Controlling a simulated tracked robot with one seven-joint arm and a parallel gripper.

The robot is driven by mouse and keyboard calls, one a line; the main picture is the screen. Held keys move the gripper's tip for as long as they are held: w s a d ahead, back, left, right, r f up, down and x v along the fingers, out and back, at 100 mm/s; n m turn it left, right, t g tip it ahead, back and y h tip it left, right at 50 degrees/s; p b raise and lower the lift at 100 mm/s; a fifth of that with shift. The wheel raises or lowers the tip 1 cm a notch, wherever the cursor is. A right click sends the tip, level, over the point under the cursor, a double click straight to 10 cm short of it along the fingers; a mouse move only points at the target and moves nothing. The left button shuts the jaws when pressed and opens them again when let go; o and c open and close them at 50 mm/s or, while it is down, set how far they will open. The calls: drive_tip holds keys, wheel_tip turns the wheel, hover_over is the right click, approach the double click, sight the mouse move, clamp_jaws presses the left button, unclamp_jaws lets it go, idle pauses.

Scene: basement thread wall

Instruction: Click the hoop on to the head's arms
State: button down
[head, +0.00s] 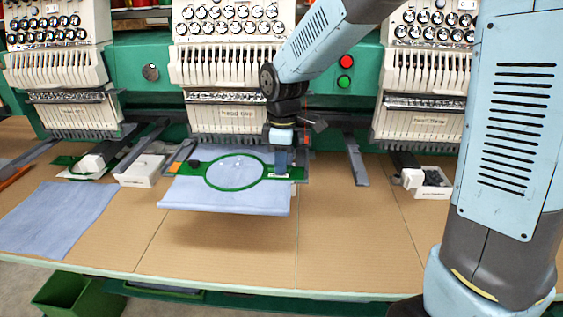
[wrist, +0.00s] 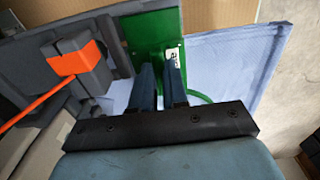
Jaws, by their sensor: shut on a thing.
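The green hoop (head: 209,184) holds pale blue cloth (head: 225,200) and lies level in front of the middle sewing head (head: 222,118). My gripper (head: 281,174) is shut on the green plate at the hoop's right side. In the wrist view, my fingers (wrist: 160,66) straddle the green plate (wrist: 150,32), which has a white label. A dark grey arm with an orange-marked block (wrist: 76,62) lies beside the plate there. In the head view, dark grey parts of the head's arms (head: 304,166) show close to the hoop's ends. I cannot tell whether the clips are engaged.
Sewing heads stand to the left (head: 75,112) and right (head: 425,118). White boxes sit at the left (head: 141,172) and right (head: 432,186). The tan table (head: 225,255) is clear in front.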

drive_tip(key=c, duration=1.1)
unclamp_jaws()
drive_tip(key=shift+o, duration=0.2)
wheel_tip(320, 180, up, 13)
drive_tip(key=s+d+r+m+t, duration=0.1)
drive_tip(key=s+d+m+t, duration=0.1)
drive_tip(key=s+d+m, duration=0.6)
drive_tip(key=s+d+r+m+t, duration=0.1)
drive_tip(key=s+d+m+t, duration=0.2)
drive_tip(key=s+d+m, duration=0.6)
drive_tip(key=d, duration=0.6)
drive_tip(key=shift+s+d+t, duration=0.15)
drive_tip(key=shift+d+t, duration=0.05)
drive_tip(key=shift+t, duration=0.1)
